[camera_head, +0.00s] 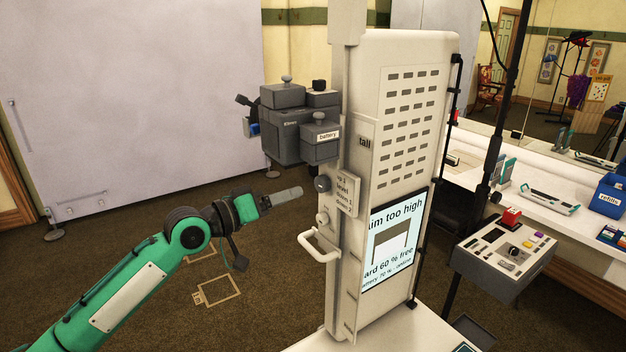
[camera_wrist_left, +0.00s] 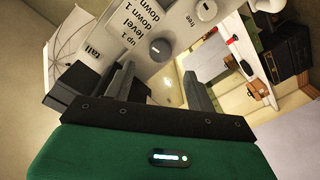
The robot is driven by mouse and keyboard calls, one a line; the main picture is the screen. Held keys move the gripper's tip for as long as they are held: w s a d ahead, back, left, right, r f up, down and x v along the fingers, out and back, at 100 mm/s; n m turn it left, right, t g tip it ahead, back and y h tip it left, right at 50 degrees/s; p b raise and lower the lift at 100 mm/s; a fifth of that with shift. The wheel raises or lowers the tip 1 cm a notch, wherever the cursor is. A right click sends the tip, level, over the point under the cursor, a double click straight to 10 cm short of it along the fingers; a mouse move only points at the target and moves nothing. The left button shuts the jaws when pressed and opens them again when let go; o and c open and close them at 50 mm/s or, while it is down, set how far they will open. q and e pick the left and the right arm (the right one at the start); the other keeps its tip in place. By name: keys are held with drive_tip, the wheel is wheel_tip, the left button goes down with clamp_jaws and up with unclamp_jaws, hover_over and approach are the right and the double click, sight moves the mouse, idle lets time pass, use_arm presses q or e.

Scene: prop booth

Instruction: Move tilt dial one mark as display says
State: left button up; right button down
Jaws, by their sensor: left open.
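The tilt dial (camera_head: 322,184) is a round grey knob on the side of the tall white booth column, beside a label reading up 1, level, down 1, down 2. It also shows in the left wrist view (camera_wrist_left: 160,50), with a pale line on its face; I cannot tell which mark it points to. The display (camera_head: 392,240) reads "aim too high", partly cut off, above a picture of a frame. My left gripper (camera_head: 284,197) is open and empty, left of and slightly below the dial, apart from it. In the wrist view the dial lies beyond the gap between the fingers (camera_wrist_left: 160,84).
A pale knob (camera_head: 322,218) and a white handle (camera_head: 320,245) sit below the dial. The grey camera box (camera_head: 285,130) with a battery label juts out above my gripper. A control panel (camera_head: 505,250) stands right of the column.

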sight(318, 186)
use_arm(q)
drive_tip(key=p+x, duration=0.2)
drive_tip(key=x, duration=0.4)
drive_tip(key=shift+w+d+r, duration=0.1)
drive_tip(key=shift+w+d, duration=0.1)
drive_tip(key=shift+w+d+p, duration=0.35)
drive_tip(key=shift+w+d, duration=0.05)
drive_tip(key=shift+d, duration=0.2)
drive_tip(key=shift+c, duration=0.3)
